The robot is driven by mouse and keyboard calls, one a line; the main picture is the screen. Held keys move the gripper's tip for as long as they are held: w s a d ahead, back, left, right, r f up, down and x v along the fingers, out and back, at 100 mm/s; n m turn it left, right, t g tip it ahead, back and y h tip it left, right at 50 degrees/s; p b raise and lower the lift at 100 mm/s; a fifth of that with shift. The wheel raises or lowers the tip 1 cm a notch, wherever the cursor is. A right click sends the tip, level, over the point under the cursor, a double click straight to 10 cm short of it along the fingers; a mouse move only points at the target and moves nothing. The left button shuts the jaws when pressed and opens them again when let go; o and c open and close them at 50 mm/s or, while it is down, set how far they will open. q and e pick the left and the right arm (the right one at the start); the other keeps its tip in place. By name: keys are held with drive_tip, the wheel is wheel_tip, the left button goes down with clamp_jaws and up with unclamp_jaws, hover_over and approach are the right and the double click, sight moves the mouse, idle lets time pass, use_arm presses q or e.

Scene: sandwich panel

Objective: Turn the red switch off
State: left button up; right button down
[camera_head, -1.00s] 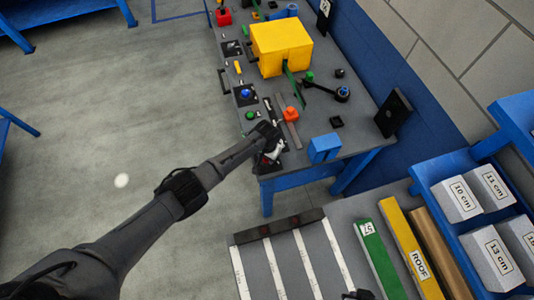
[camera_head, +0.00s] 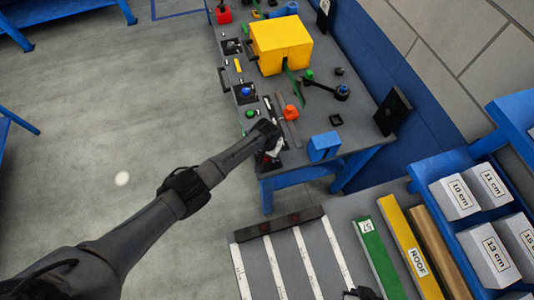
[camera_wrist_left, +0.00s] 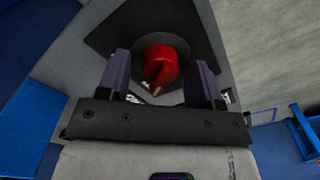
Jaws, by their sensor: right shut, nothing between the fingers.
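The red switch (camera_wrist_left: 159,68) is a round red knob with a pale pointer mark, on a dark plate (camera_wrist_left: 205,30) in the left wrist view. My left gripper (camera_wrist_left: 162,62) is open. Its two fingers show on either side of the knob, with gaps visible; I cannot tell their exact depth. In the head view my left gripper (camera_head: 270,145) is over the near end of the grey panel table (camera_head: 315,110), and the arm hides most of the switch. My right gripper (camera_head: 362,293) is shut and barely shows at the bottom edge.
A blue block (camera_head: 323,146) and an orange-red knob (camera_head: 290,112) lie close to the left gripper. A yellow box (camera_head: 281,45) and a blue button (camera_head: 246,92) are farther back. Green (camera_head: 380,258) and yellow (camera_head: 407,248) bars lie at the front right.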

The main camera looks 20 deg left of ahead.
use_arm(q)
drive_tip(key=shift+o, duration=0.2)
drive_tip(key=shift+r, duration=0.55)
wheel_tip(320, 180, up, 13)
drive_tip(key=p, duration=0.2)
drive_tip(key=shift+f, duration=0.15)
idle(0.3)
